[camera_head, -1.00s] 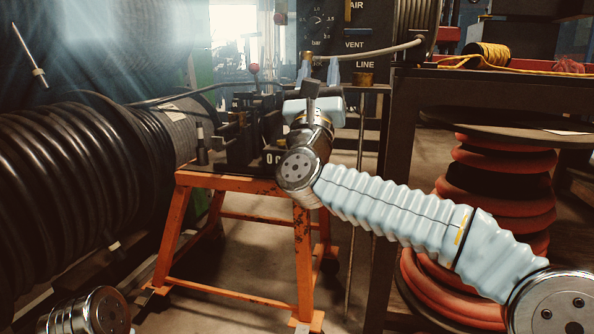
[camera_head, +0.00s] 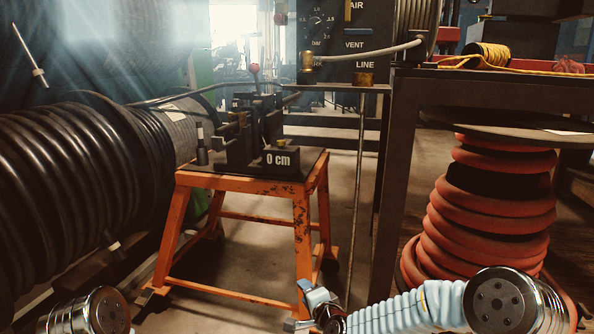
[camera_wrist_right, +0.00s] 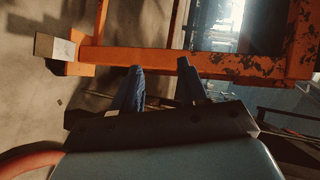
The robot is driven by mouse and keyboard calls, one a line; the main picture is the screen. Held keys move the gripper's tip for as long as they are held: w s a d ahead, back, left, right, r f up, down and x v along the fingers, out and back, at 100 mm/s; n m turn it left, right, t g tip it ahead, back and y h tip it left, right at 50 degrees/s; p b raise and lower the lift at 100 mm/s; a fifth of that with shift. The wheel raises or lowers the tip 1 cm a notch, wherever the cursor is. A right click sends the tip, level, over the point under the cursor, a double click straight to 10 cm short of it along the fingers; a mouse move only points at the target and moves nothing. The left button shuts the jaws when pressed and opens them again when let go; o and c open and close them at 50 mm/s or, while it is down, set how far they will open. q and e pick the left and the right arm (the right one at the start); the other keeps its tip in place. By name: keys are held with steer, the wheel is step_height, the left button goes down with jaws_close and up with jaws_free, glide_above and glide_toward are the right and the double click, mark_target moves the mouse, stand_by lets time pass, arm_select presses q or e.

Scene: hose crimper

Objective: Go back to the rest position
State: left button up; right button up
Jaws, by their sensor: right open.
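My right gripper (camera_wrist_right: 161,78) is open and empty in the right wrist view, its two dark fingers apart in front of the orange stand's legs. In the head view my right arm is low at the bottom centre and right, its hand below and in front of the stand. The hose crimper (camera_head: 245,135), a dark machine, sits on the orange stand (camera_head: 300,195). A block marked "0 cm" (camera_head: 281,160) is at its front right. My left gripper is out of view; only a metal joint of my left arm shows at the bottom left.
A large black hose coil (camera_head: 70,190) fills the left. A dark bench (camera_head: 480,95) carries a yellow rope spool (camera_head: 487,55) at the right. Red hose (camera_head: 490,210) is stacked beneath it. A gauge panel (camera_head: 352,40) stands behind. Open floor shows under the stand.

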steer(key=s+d+f+n+g, duration=0.35)
steer(key=s+f, duration=0.45)
steer(key=f, duration=0.5)
steer(key=s+d+f+n+g, duration=0.25)
steer(key=s+f, duration=0.25)
steer(key=s, duration=0.3)
steer(key=s+d+f+n+g+h, duration=0.1)
steer(key=s+f+g, duration=0.25)
steer(key=s, duration=0.35)
steer(key=s+d+f+n+g, duration=0.2)
steer(key=s+f, duration=0.4)
steer(key=s, duration=0.2)
step_height(320, 180, up, 18)
steer(key=s+n+g+p, duration=0.1)
steer(key=s+p, duration=0.1)
steer(key=p, duration=1.5)
steer(key=shift+s+f+p, duration=0.25)
steer(key=shift+s+p, duration=0.05)
steer(key=shift+p, duration=0.1)
